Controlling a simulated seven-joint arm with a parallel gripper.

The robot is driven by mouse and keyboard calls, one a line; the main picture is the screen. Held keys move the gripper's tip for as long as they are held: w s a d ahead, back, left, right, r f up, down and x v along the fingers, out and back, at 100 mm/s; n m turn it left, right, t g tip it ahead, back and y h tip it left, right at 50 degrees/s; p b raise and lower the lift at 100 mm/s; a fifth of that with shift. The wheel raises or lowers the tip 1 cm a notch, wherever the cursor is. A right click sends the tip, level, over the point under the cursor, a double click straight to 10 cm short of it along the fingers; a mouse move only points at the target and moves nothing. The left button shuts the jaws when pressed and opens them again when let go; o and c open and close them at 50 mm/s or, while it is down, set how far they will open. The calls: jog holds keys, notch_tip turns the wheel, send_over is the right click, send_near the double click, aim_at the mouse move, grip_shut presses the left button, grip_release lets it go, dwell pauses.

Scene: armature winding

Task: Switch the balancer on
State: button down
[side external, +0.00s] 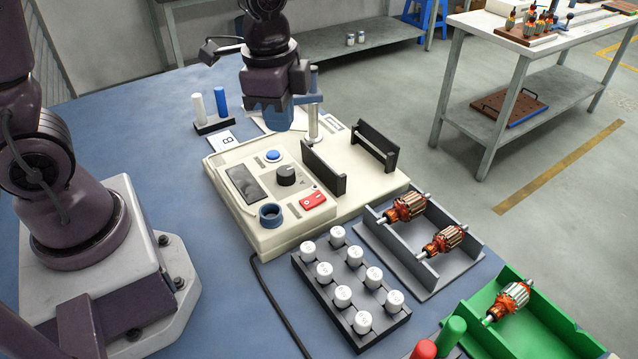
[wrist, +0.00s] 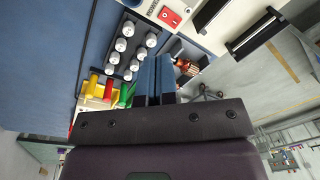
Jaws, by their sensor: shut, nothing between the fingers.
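The balancer (side external: 228,215) is a cream machine on the blue bench. Its panel holds a dark display (side external: 243,184), a blue button (side external: 273,156), a black knob (side external: 287,175), a red switch (side external: 313,200) and a blue ring-shaped socket (side external: 270,214). The red switch also shows at the top of the wrist view (wrist: 170,17). Two black uprights stand on the machine's right part. My gripper (side external: 268,122) is above the back of the balancer, apart from the panel. Its blue fingers are together and empty in the wrist view (wrist: 155,66).
A metal post (side external: 313,110) stands close to my gripper. In front are a black rack (side external: 325,297) of white-capped pieces, a grey tray (side external: 402,255) with two armatures, and a green tray (side external: 560,335) with one. White and blue pens stand behind left.

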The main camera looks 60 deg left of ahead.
aim_at(320, 195)
jog(key=shift+w+d+f+m+t, duration=0.1)
jog(key=shift+w+d+f+m, duration=0.2)
jog(key=shift+w+m, duration=0.8)
jog(key=shift+w+d+f+m+t, duration=0.1)
jog(key=shift+w+f+m, duration=0.3)
jog(key=shift+m, duration=1.45)
jog(key=shift+w+d+f+m+t, duration=0.15)
jog(key=shift+w+f+m, duration=0.4)
jog(key=shift+m, duration=0.9)
jog(key=shift+w+r, duration=0.1)
jog(key=shift+w, duration=0.05)
jog(key=f, duration=0.4)
jog(key=w+f, duration=0.1)
jog(key=f, duration=0.8)
jog(key=shift+w+f, duration=0.35)
jog(key=shift+f, duration=0.25)
